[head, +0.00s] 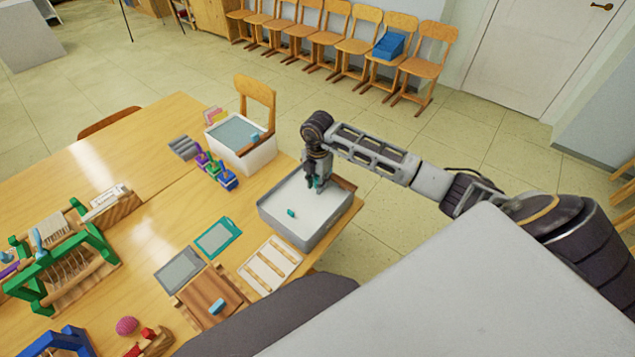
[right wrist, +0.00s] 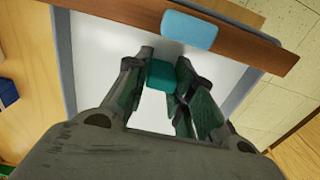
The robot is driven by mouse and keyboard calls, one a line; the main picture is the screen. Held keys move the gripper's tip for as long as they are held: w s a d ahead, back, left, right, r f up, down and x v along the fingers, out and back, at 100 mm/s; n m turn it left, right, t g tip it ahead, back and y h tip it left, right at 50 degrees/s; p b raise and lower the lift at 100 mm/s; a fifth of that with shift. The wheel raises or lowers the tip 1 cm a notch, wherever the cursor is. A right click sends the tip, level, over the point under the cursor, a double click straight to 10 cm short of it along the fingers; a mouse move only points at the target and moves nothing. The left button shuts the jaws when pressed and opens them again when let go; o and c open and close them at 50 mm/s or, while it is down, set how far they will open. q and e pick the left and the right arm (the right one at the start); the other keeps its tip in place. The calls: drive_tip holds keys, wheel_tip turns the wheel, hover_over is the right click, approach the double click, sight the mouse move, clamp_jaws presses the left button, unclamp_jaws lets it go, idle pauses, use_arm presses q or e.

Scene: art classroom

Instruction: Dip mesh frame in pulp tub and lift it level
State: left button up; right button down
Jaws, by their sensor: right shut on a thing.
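The grey tub (head: 330,232) holds a smooth white surface, likely the pulp, at the table's right corner. My right gripper (head: 316,186) reaches down over the tub's far part. In the right wrist view the right gripper (right wrist: 163,72) is shut on a teal block-shaped handle (right wrist: 162,77). A second teal piece (head: 291,213) shows in the white surface near the tub's near side. No mesh shows between the two teal pieces; I cannot tell whether a frame lies beneath the white. My left gripper is not in view.
A wooden bar (right wrist: 130,28) with a light blue block (right wrist: 189,29) lies across one tub end. A white tub (head: 256,157) stands behind. A teal-edged screen (head: 218,238), a grey screen (head: 180,269) and a slatted rack (head: 269,264) lie left of the grey tub.

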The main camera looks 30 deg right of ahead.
drive_tip(key=shift+r, duration=0.15)
drive_tip(key=shift+r+p, duration=2.45)
drive_tip(key=shift+r, duration=0.8)
drive_tip(key=shift+r, duration=0.15)
drive_tip(key=shift+r+p, duration=1.8)
drive_tip(key=shift+r, duration=0.7)
